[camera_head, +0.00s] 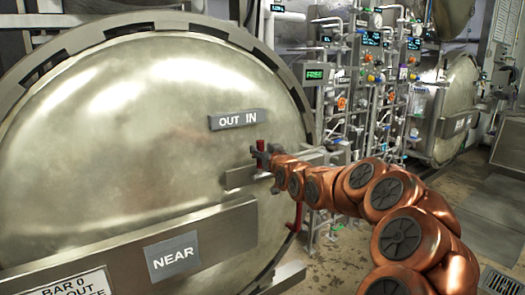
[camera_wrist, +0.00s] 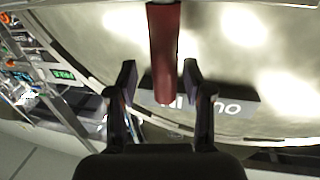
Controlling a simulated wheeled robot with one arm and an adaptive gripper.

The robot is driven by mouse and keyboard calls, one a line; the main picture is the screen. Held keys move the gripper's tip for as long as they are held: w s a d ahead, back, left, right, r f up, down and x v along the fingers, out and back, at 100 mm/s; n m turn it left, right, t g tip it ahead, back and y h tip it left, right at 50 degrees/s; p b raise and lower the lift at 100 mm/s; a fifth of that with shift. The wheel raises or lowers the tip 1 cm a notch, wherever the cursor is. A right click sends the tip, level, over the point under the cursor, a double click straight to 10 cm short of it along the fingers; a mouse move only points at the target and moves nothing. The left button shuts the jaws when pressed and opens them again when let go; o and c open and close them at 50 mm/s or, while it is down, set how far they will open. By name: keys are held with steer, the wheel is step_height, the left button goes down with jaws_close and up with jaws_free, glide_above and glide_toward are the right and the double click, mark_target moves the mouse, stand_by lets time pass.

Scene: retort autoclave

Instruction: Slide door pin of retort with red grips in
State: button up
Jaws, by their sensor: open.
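The near retort's large round metal door (camera_head: 120,130) fills the left of the head view. An OUT IN plate (camera_head: 238,120) is mounted on it. Below the plate is a metal pin housing (camera_head: 240,177), with a red grip (camera_head: 261,145) by my gripper (camera_head: 262,158). A second red grip (camera_head: 296,217) hangs lower, near the door's edge. In the wrist view the red grip (camera_wrist: 164,50) lies between the two fingers of my gripper (camera_wrist: 159,75), with a gap on each side. The fingers are open. The pin itself is mostly hidden by my gripper and arm.
A NEAR sign (camera_head: 172,257) sits on a wide bar (camera_head: 120,255) across the door. Pipes, valves and a lit green display (camera_head: 315,74) stand to the right of the door. Another retort door (camera_head: 452,110) is further back. Open floor (camera_head: 345,265) shows at lower right.

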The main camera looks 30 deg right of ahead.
steer(key=s+a, duration=0.1)
steer(key=s, duration=1)
steer(key=shift+s+a, duration=0.25)
steer(key=shift+s, duration=0.05)
steer(key=s+a+f+n+g+y+p, duration=0.1)
steer(key=s+a+f+g+p, duration=0.1)
steer(key=s+a+f+g, duration=0.55)
steer(key=s+a+f+n+g+y+p, duration=0.15)
steer(key=s+a+f, duration=0.3)
steer(key=a, duration=0.55)
steer(key=s+a+f+g+p, duration=0.1)
steer(key=s+g, duration=0.4)
steer(key=s, duration=0.9)
steer(key=s+a+f+m+g+p, duration=0.1)
steer(key=s+a+g+p, duration=0.2)
steer(key=s, duration=1.1)
steer(key=a+g, duration=0.2)
steer(key=shift+a+g, duration=0.3)
steer(key=shift+a, duration=0.05)
steer(key=shift+f, duration=0.1)
